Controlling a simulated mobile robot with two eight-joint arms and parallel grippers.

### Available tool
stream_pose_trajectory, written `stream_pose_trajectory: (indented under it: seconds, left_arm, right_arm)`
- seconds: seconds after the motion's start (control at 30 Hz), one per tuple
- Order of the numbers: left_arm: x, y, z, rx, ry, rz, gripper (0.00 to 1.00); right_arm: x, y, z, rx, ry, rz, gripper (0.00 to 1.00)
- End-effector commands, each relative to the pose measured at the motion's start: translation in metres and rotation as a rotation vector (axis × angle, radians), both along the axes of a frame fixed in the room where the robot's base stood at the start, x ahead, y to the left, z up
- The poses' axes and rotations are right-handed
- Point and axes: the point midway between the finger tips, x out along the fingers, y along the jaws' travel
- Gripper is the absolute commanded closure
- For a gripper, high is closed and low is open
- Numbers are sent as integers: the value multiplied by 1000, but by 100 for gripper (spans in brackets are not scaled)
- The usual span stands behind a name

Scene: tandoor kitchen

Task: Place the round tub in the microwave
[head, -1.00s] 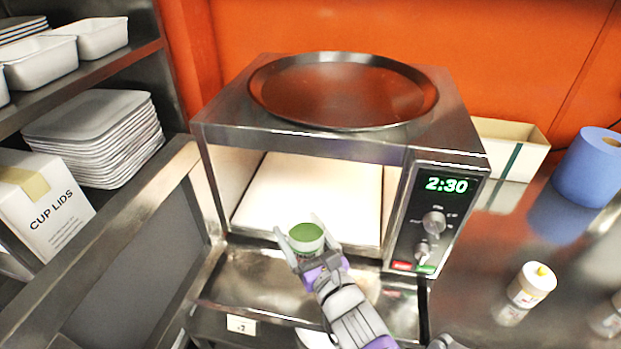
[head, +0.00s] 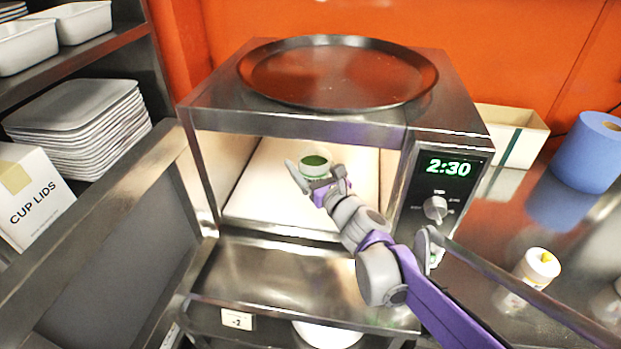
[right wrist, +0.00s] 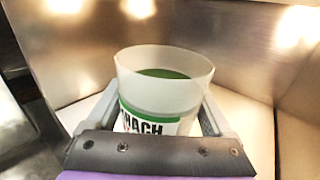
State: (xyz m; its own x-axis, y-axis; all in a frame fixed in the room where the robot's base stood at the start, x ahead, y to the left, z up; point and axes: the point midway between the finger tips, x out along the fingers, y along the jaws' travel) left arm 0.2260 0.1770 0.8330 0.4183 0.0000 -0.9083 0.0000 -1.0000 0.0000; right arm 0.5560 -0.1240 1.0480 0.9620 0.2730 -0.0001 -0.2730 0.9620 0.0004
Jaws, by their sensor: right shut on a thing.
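The round tub (head: 315,165), white-walled with green contents, is held in my right gripper (head: 312,177) inside the opening of the microwave (head: 290,125). In the right wrist view the tub (right wrist: 165,88) stands upright between the two fingers of the gripper (right wrist: 160,118), which press on its sides; part of its printed label shows. The microwave's pale floor (head: 265,190) lies under and around the tub. I cannot tell whether the tub touches that floor. The microwave's display reads 2:30. My left gripper is not in view.
A round dark tray (head: 338,72) lies on top of the microwave. A shelf with stacked trays (head: 80,125) and a cup lids box (head: 35,195) is at left.

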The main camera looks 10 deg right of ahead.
Motion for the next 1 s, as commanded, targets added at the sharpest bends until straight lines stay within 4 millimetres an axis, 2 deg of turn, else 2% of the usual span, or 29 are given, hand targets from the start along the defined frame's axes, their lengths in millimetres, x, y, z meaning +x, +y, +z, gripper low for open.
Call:
stream_pose_trajectory:
  seconds: [0.03,0.17,0.3,0.53,0.73,1.0]
  left_arm:
    - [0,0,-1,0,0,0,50]
    - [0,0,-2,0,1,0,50]
    - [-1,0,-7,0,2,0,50]
    - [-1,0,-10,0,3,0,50]
    - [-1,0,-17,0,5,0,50]
    - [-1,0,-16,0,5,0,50]
  right_arm:
    - [11,-5,0,0,0,-1,90]
    - [34,-15,0,0,0,-1,90]
    - [30,-13,-23,1,0,1,90]
    - [30,-12,-39,0,-1,1,90]
    - [31,-13,-68,0,0,0,90]
    - [33,-14,-70,0,-1,1,90]
